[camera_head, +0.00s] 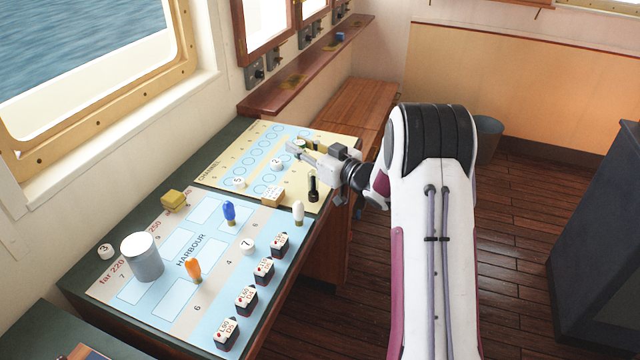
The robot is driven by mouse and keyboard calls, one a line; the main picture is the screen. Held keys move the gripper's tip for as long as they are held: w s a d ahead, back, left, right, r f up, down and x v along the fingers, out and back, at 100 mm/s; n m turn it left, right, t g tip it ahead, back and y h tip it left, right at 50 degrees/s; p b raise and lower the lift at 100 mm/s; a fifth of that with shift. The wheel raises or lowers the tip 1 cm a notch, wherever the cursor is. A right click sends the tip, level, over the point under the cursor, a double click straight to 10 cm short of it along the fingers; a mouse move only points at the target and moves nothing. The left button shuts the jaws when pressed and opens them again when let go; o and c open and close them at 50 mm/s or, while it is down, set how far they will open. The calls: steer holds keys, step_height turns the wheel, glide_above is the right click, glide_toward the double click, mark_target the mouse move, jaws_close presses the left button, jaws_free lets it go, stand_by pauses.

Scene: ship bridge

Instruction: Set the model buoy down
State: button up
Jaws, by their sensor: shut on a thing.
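My gripper (303,149) reaches left over the far end of the yellow channel chart (256,146). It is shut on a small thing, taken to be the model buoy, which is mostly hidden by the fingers. Its shape and its height above the chart cannot be told. Other buoy-like models stand upright on the charts: a black one (313,188) just nearer than the gripper, a white one (298,212), a blue one (229,212) and an orange one (193,268).
The blue harbour chart (214,262) carries a grey-white cylinder (142,257), a numbered disc (247,245) and several dark boxes along its right edge. A yellow block (173,200) is at its left edge.

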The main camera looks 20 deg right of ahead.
steer(key=shift+n+y, duration=0.3)
steer(key=shift+y, duration=0.1)
steer(key=d, duration=0.2)
steer(key=d+f, duration=0.1)
steer(key=d, duration=0.2)
steer(key=shift+d+f, duration=0.15)
steer(key=shift+d, duration=0.15)
steer(key=shift+f, duration=2.5)
steer(key=shift+f, duration=2.3)
steer(key=shift+f, duration=0.2)
steer(key=o, duration=0.8)
steer(key=shift+v, duration=3.85)
